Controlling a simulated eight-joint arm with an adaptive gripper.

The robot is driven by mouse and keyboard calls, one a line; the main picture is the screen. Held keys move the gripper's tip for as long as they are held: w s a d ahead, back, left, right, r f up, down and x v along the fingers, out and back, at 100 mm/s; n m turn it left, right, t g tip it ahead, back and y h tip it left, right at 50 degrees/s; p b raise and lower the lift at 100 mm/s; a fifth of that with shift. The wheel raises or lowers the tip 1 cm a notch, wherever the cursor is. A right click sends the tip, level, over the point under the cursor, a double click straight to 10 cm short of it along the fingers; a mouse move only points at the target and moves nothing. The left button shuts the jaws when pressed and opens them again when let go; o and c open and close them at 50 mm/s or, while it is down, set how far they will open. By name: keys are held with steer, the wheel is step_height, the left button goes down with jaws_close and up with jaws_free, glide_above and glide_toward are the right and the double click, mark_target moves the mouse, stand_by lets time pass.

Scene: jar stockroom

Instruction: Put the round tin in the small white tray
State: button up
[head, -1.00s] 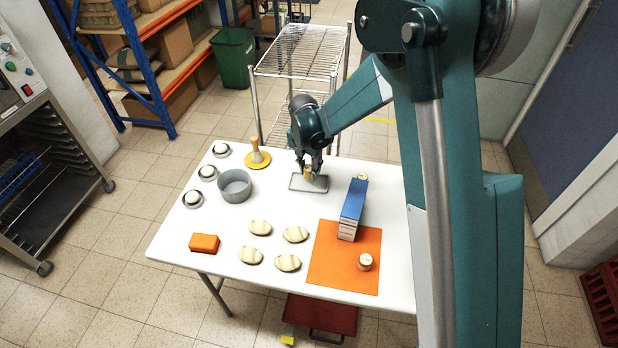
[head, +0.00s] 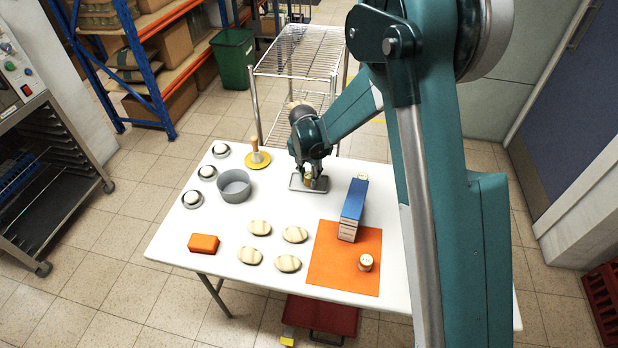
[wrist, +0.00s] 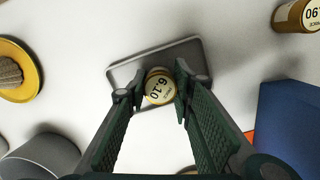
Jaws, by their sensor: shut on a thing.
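My gripper (head: 310,178) is over the far middle of the white table. It is shut on a round tin (wrist: 158,86) with a yellowish body and a pale lid printed with digits, which it holds upright. The small tray (wrist: 185,50) lies right under the tin and looks grey in the wrist view. In the head view the tray's rim (head: 294,187) shows around the fingertips. The tin is within the tray's outline, toward its near side in the wrist view. I cannot tell whether it touches the tray's floor. The fingers partly hide the tin and tray.
A blue box (head: 353,205) stands right of the tray, with a labelled jar (wrist: 297,16) behind it. Another jar (head: 366,262) is on the orange mat (head: 330,270). A grey bowl (head: 234,186) and a yellow-based brush-like thing (head: 257,158) stand to the left.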

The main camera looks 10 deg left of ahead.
mark_target(307, 177)
steer(key=o, duration=0.6)
steer(key=shift+f, duration=0.1)
steer(key=r, duration=0.4)
steer(key=s+r+p, duration=0.1)
steer(key=r, duration=0.3)
steer(key=r+p, duration=0.1)
steer(key=r, duration=0.3)
steer(key=shift+s+a+r, duration=0.15)
steer(key=shift+s+a, duration=0.05)
stand_by(0.5)
